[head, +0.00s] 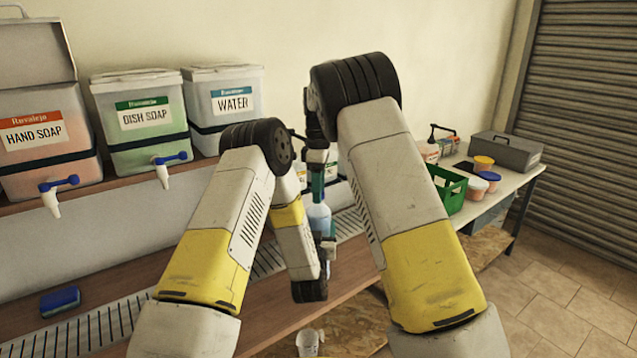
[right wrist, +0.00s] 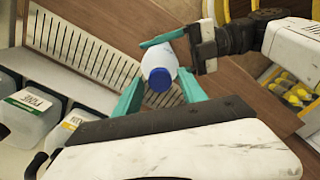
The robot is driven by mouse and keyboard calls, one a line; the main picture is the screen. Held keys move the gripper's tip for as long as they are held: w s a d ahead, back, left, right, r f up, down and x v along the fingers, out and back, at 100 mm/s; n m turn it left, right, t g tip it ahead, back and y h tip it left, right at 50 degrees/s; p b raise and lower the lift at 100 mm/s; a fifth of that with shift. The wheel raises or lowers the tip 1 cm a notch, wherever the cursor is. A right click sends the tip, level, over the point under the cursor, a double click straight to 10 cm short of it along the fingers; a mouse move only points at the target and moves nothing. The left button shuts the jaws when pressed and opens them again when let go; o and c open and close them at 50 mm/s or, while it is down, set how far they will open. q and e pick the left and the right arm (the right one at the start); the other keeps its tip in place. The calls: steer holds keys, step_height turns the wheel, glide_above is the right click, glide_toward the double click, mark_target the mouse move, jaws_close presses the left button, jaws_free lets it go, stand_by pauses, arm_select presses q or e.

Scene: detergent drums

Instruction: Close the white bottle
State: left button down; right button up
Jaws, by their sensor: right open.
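The white bottle (right wrist: 155,58) has a blue cap (right wrist: 160,79) at its top, which faces the camera in the right wrist view. My right gripper (right wrist: 160,91) is open, with its two teal fingers on either side of the cap end. One teal finger of my left gripper (right wrist: 163,38) lies against or close to the bottle's body. Its other finger is hidden, so its grip is unclear. In the head view the bottle (head: 319,217) looks upright and pale blue, between my two grippers and partly covered by them. Whether the cap is fully seated cannot be told.
Dispensers for hand soap (head: 45,145), dish soap (head: 145,122) and water (head: 226,100) stand on a back ledge. A blue sponge (head: 60,302) lies by the slotted drain (head: 85,335). A green crate (head: 449,190) and several tubs stand on the right table.

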jaws_close()
steer(key=m, duration=0.4)
steer(key=shift+m, duration=0.4)
steer(key=m, duration=1)
steer(key=shift+m, duration=0.3)
steer(key=m, duration=0.5)
steer(key=shift+m, duration=0.3)
steer(key=shift+o, duration=0.2)
jaws_free()
